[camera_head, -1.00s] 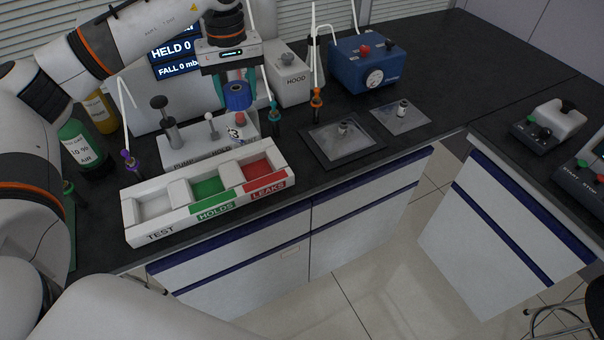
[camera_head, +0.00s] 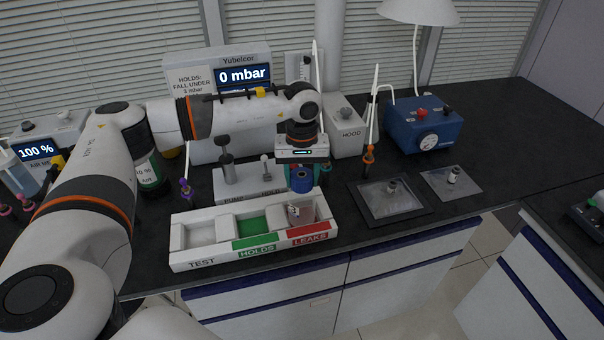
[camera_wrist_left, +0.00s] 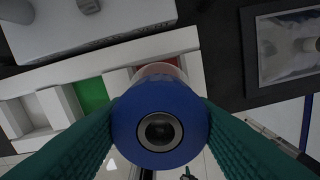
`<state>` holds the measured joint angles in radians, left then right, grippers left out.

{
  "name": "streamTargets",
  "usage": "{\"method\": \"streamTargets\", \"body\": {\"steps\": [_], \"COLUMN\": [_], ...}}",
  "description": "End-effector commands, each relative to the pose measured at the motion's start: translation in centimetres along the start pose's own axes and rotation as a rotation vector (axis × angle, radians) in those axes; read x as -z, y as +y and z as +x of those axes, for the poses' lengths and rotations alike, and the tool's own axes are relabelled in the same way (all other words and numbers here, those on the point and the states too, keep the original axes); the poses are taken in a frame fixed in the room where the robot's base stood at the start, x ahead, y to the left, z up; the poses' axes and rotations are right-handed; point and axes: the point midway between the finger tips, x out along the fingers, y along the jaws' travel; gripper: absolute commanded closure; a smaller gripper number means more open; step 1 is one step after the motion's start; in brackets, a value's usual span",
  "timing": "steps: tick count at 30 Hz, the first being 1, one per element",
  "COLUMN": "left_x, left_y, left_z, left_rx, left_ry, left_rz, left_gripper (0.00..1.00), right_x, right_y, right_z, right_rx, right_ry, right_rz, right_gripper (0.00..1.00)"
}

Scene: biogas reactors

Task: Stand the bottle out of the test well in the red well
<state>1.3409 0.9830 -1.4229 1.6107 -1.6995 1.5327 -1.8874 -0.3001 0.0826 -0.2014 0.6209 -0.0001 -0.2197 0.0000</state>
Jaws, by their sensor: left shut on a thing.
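My left gripper (camera_head: 302,177) is shut on a bottle with a blue cap (camera_head: 301,181). In the left wrist view its teal fingers (camera_wrist_left: 160,130) press on both sides of the blue cap (camera_wrist_left: 160,105). The bottle's clear body hangs upright below the fingers, over or within the red well marked LEAKS (camera_head: 308,231). I cannot tell whether its base touches the well floor. The white three-well tray (camera_head: 190,257) also has an empty test well (camera_head: 200,234) at left and a green well (camera_head: 252,226) in the middle. My right gripper is out of view.
A pump block (camera_head: 238,182) stands behind the tray, and the hood block (camera_head: 346,136) is at back right. Upright tools with orange (camera_head: 369,157) and purple (camera_head: 186,190) collars stand nearby. Grey plates (camera_head: 390,204) and a blue machine (camera_head: 423,125) are to the right.

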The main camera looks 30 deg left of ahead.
Motion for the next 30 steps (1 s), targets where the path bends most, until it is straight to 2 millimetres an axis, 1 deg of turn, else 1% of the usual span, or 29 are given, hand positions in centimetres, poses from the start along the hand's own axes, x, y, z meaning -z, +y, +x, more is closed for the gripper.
{"method": "streamTargets", "body": {"steps": [2, 6, 7, 10, 17, 21, 22, 26, 30], "left_x": [0.0, 0.0, 0.0, 0.0, 0.0, 0.0, 0.0, 0.0, 0.0], "left_y": [-0.1, -0.1, 0.0, 0.0, 0.0, 0.0, -0.1, -0.1, -0.1], "left_z": [-0.1, 0.4, 0.3, 0.2, 0.2, -0.4, -0.5, -2.4, -5.5], "left_rx": [0.001, 0.002, 0.001, 0.001, 0.001, 0.001, 0.002, 0.004, 0.005], "left_ry": [-0.001, -0.001, 0.0, 0.0, 0.0, -0.001, -0.002, -0.003, -0.004], "left_rz": [0.0, 0.0, 0.0, 0.0, 0.0, 0.0, 0.0, 0.001, 0.001], "left_gripper": [0.94, 0.94, 0.47, 0.3, 0.3, 0.3, 0.3, 0.3, 0.3], "right_x": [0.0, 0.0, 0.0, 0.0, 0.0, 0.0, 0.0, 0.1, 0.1], "right_y": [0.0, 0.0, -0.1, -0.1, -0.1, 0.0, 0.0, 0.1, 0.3], "right_z": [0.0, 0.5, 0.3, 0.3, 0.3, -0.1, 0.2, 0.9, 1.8], "right_rx": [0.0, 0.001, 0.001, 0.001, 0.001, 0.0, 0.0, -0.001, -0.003], "right_ry": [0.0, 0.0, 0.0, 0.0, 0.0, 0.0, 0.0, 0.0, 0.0], "right_rz": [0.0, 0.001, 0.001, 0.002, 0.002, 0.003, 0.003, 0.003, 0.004], "right_gripper": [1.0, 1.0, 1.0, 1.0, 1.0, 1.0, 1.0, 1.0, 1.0]}}
